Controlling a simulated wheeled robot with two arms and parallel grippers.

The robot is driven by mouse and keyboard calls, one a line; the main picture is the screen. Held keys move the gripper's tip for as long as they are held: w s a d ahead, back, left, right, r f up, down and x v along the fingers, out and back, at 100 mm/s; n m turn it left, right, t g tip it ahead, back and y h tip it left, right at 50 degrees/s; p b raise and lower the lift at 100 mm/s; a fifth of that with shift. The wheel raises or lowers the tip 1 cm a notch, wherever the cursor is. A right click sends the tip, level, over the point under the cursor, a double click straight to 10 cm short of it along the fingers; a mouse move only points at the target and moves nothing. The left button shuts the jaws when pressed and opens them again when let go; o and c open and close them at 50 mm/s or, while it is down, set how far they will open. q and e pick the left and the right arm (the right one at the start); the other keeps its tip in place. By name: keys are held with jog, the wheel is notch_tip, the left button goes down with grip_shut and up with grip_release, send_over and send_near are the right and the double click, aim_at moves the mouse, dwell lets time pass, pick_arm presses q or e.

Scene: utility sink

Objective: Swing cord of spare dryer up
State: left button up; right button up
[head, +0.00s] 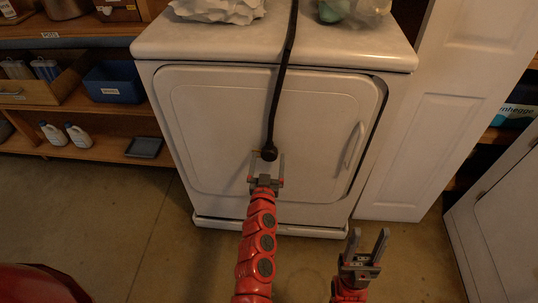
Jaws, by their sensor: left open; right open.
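A white dryer (215,125) stands in the middle of the head view, its front door shut. A black cord (283,70) runs over the dryer's top and hangs down its front, ending in a thick dark plug (269,153). My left gripper (267,165) is open at the plug, with its fingers to either side of the hanging end. I cannot tell whether the fingers touch it. My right gripper (369,245) is open and empty, low in front of the dryer's right side. The cord's far end is out of view.
White crumpled cloth (218,10) and a greenish item (333,10) lie on the dryer's top. Wooden shelves with a blue bin (114,82) and white bottles (78,135) stand at left. A white door (410,150) stands at right. The floor (130,220) at left is mostly clear.

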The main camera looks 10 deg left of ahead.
pick_arm(q)
jog(key=shift+w, duration=1.35)
grip_shut()
